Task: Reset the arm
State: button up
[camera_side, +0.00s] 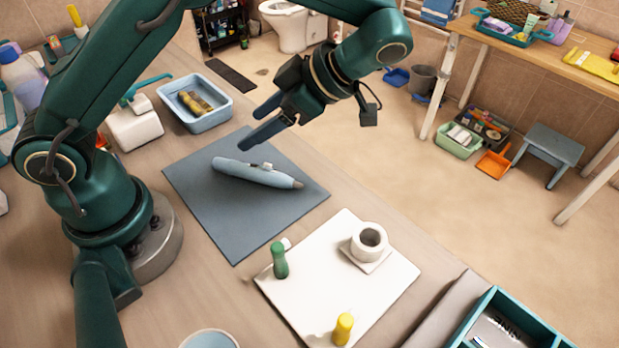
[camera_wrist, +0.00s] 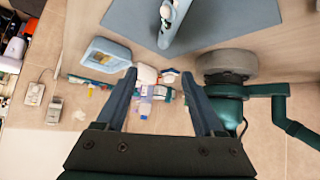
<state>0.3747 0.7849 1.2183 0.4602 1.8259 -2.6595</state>
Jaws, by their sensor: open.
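My gripper (camera_side: 262,120) is open and empty, raised above the cart top near the far edge of the grey-blue mat (camera_side: 205,205). Its two blue-grey fingers stand apart in the wrist view (camera_wrist: 163,78), with nothing between them but the scene below. A blue-grey, flashlight-like tool (camera_side: 255,174) lies on the mat, below my gripper and apart from it. The same tool shows partly at the top of the wrist view (camera_wrist: 176,25).
A blue tray (camera_side: 222,117) with a yellowish item stands behind the mat. A white board (camera_side: 395,285) holds a white ring-shaped piece (camera_side: 369,241), a green peg (camera_side: 279,260) and a yellow peg (camera_side: 342,328). A teal box (camera_side: 483,304) is at the front right.

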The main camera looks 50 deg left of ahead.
notch_tip(320, 180, up, 6)
jog(key=s+a+m+t+h, duration=0.2)
jog(key=m+t+h, duration=0.1)
jog(key=s+d+m+t+h, duration=0.1)
jog(key=m+t, duration=0.3)
jog(key=m, duration=0.7)
jog(key=s+d+m+t+h, duration=0.2)
jog(key=s+m+t+h, duration=0.1)
jog(key=m, duration=0.8)
jog(key=shift+s+m+t+h, duration=0.3)
jog(key=shift+s+t+h, duration=0.1)
jog(key=shift+s, duration=0.3)
